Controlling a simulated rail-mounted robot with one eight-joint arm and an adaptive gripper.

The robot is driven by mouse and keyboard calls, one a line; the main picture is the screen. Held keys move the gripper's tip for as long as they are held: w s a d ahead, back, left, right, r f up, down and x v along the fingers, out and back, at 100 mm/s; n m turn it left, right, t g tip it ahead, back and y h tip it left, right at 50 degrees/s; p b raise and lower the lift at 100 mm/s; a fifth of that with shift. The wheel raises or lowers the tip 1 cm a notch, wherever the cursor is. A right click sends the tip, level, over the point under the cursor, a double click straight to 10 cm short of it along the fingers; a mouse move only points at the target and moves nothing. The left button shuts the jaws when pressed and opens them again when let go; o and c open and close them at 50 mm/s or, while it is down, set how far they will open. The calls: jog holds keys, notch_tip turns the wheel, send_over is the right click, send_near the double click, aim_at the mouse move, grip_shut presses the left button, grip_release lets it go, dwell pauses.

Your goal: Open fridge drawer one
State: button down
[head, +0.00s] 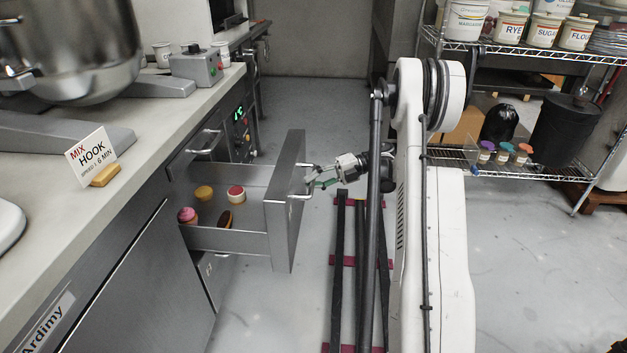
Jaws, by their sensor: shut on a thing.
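The fridge drawer (284,215) is a grey steel drawer under the left counter. It stands pulled well out into the aisle. Several small pastries lie inside, among them a pink-topped one (187,215), a yellow one (204,192), a red and white one (236,194) and a dark one (225,219). My gripper (308,187) is at the outer face of the drawer front, shut on the drawer's bar handle (299,194). The fingertips are small in the picture and partly overlap the handle. Any drawer number is not readable.
Another handled drawer front (206,141) sits behind the open one. The counter (150,120) carries a mixer (75,45) and a sign (91,156). A wire shelf (530,160) with tubs stands at right. Floor is clear beyond the drawer.

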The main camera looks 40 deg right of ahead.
jog(key=c, duration=1.7)
grip_release()
jog(key=shift+r, duration=0.15)
